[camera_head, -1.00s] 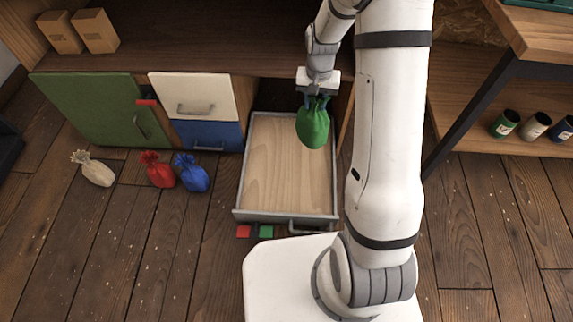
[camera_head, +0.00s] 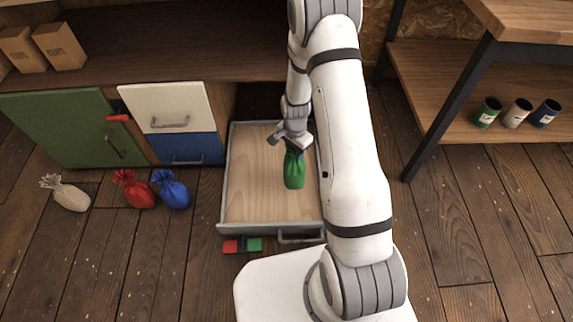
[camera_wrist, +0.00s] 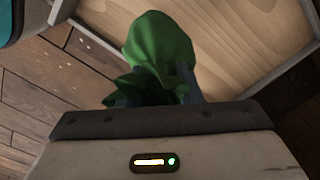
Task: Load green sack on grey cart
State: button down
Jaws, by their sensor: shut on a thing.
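The green sack (camera_head: 294,170) hangs from my gripper (camera_head: 292,146), which is shut on its gathered neck. In the head view the sack is over the inside of an open, wood-bottomed drawer with grey walls (camera_head: 228,190). I cannot tell whether the sack touches the drawer floor. The wrist view shows the green sack (camera_wrist: 160,45) just beyond my gripper's dark front edge, its body over wood and its leafy top at the fingers. No grey cart is clearly identifiable; the grey-walled drawer is the only grey open holder in view.
A white sack (camera_head: 68,194), a red sack (camera_head: 136,192) and a blue sack (camera_head: 172,190) stand on the floor at left. Several cans stand on the right shelf (camera_head: 430,75).

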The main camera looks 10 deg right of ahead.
aim_at(294, 161)
jog(key=shift+w+f+b, duration=0.1)
jog(key=shift+f+b, duration=0.85)
jog(key=shift+f, duration=1.9)
jog(key=shift+f, duration=0.1)
jog(key=c, duration=1)
grip_release()
jog(key=shift+c, duration=0.2)
